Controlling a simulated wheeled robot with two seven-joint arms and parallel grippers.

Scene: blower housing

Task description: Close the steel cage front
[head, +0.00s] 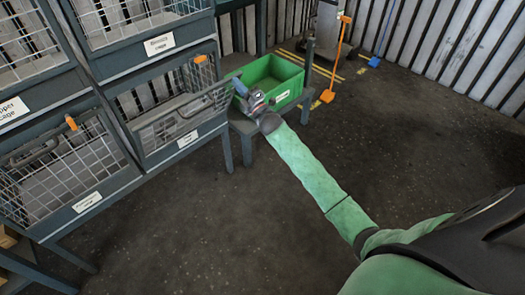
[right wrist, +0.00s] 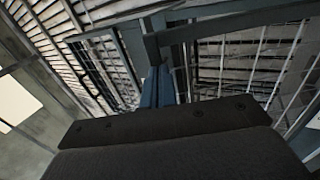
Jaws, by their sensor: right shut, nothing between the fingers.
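A cage with a mesh front (head: 185,118) stands at the lower right of the rack in the head view. Its top bar and dark handle lean outward from the cage opening, so the front looks tilted open. The label below it is too small to read surely, so I cannot confirm that this is the steel cage. An orange latch piece (head: 200,59) sits at the opening's upper edge. My right gripper (head: 237,84) is shut and empty, close to the right end of that front; contact is unclear. The right wrist view shows its blue fingers (right wrist: 156,88) before mesh and grey frame bars. My left gripper is out of view.
A green bin (head: 272,83) on a grey stand is just right of my right gripper. Another mesh cage (head: 65,175) with an orange latch is at the left. An orange long-handled tool (head: 335,65) stands behind. The floor in front is clear.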

